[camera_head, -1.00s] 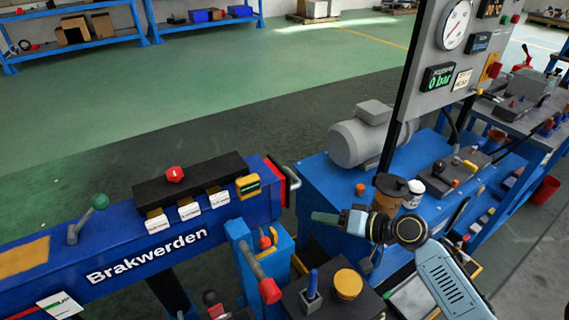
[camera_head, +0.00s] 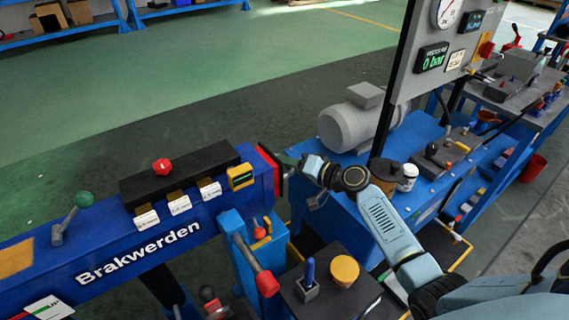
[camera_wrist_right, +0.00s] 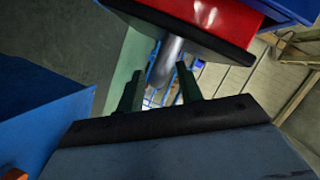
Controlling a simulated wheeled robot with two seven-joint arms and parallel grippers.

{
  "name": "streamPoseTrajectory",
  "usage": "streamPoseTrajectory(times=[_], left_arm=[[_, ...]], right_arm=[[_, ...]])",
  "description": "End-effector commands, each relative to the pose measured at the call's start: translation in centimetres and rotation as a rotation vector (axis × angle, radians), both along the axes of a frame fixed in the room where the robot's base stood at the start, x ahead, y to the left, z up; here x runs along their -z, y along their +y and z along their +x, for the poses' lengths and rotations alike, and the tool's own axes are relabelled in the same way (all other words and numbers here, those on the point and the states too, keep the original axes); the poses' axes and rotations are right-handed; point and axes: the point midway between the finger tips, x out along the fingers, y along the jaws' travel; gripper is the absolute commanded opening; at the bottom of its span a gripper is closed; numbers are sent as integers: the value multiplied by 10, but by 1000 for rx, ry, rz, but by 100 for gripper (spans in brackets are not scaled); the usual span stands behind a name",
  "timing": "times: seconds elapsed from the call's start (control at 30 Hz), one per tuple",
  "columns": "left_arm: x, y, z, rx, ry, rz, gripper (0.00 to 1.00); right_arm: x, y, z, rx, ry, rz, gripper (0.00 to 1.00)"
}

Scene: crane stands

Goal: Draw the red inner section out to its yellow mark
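The red inner section (camera_head: 267,162) shows as a short red end at the right of the blue boom (camera_head: 140,232). In the right wrist view it shows as a red block (camera_wrist_right: 215,14) with a dark end plate (camera_wrist_right: 180,32). A grey bar handle (camera_wrist_right: 168,60) comes off this plate. My right gripper (camera_head: 288,160) is at the boom's end. In the wrist view its two fingers (camera_wrist_right: 158,88) are apart, with the bar between or just beyond their tips; contact cannot be told. The handle is mostly hidden in the head view. I see no yellow mark on the red section. My left gripper is out of view.
A blue bench (camera_head: 328,190) with a grey motor (camera_head: 352,122) and a gauge panel (camera_head: 452,50) stands right of the boom's end. Below are a red-gripped lever (camera_head: 266,284) and a yellow-capped part (camera_head: 345,271). Open floor lies behind the boom.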

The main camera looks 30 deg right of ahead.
Motion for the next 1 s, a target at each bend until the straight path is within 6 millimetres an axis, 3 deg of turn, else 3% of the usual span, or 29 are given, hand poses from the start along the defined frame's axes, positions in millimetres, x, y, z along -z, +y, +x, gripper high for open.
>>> streamPoseTrajectory(times=[0.2, 0.5, 0.8, 1.0], left_arm=[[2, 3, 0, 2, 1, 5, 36], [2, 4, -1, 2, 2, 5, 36], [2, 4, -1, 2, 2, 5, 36], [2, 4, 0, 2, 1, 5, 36]], right_arm=[[4, 8, 16, -1, 1, -1, 36], [5, 9, 17, -1, 1, -1, 36], [5, 9, 17, -1, 1, -1, 0], [5, 9, 17, 0, 1, -2, 0]])
